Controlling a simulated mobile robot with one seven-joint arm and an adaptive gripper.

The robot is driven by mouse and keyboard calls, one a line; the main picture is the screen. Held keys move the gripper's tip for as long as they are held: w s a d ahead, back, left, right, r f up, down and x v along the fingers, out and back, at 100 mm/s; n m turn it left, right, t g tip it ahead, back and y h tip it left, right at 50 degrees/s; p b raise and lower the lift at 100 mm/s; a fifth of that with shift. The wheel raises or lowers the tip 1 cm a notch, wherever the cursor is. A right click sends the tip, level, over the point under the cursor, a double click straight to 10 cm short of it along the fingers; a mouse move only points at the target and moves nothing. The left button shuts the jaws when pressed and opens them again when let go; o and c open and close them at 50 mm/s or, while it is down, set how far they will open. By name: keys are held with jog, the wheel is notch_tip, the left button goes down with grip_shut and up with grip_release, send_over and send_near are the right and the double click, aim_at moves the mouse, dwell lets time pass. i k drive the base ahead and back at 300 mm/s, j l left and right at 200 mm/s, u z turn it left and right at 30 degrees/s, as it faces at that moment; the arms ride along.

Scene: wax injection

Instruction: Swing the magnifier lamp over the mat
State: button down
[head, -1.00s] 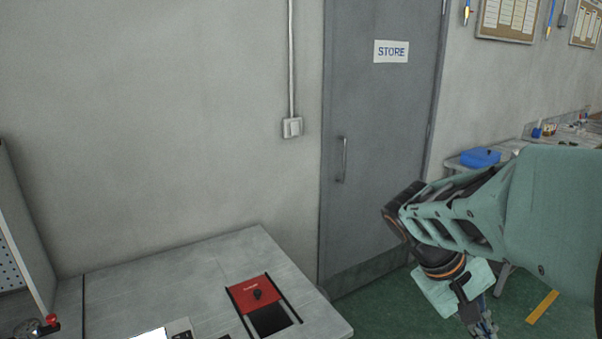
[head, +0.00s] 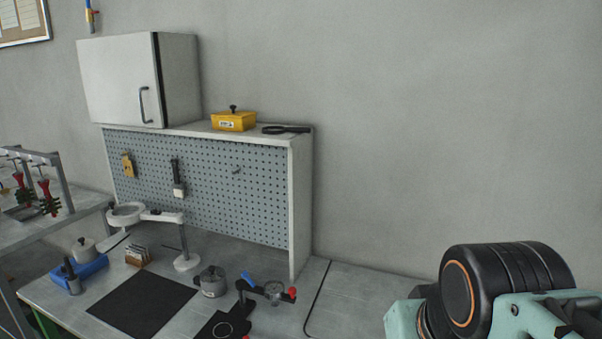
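The magnifier lamp (head: 160,216) stands on the workbench in the head view. It has a white round base, a short post, and a white arm that reaches left to a ring-shaped head (head: 126,212). The ring head hangs over the back left of the bench, behind the black mat. The dark mat (head: 142,305) lies flat at the bench's front. My arm (head: 500,290) shows at the lower right, well to the right of the lamp. My gripper is outside the picture.
A metal pot (head: 211,281) and a clamp-like device with a red knob (head: 275,292) stand right of the mat. A blue tray (head: 86,268) and a small card rack (head: 137,256) stand left and behind it. A pegboard (head: 215,190) rises behind the bench.

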aim_at(141, 213)
jog(key=u, duration=1.3)
jog(key=k+l+z, duration=0.15)
jog(key=k+z, duration=0.15)
jog(key=k, duration=0.35)
jog(key=z, duration=1.25)
jog(key=i+j, duration=0.1)
jog(key=j, duration=0.45)
jog(key=i+j, duration=0.15)
jog(key=j, duration=0.45)
jog(key=i+j+z, duration=0.1)
jog(key=j, duration=0.45)
jog(key=i+j, duration=0.1)
jog(key=j, duration=0.5)
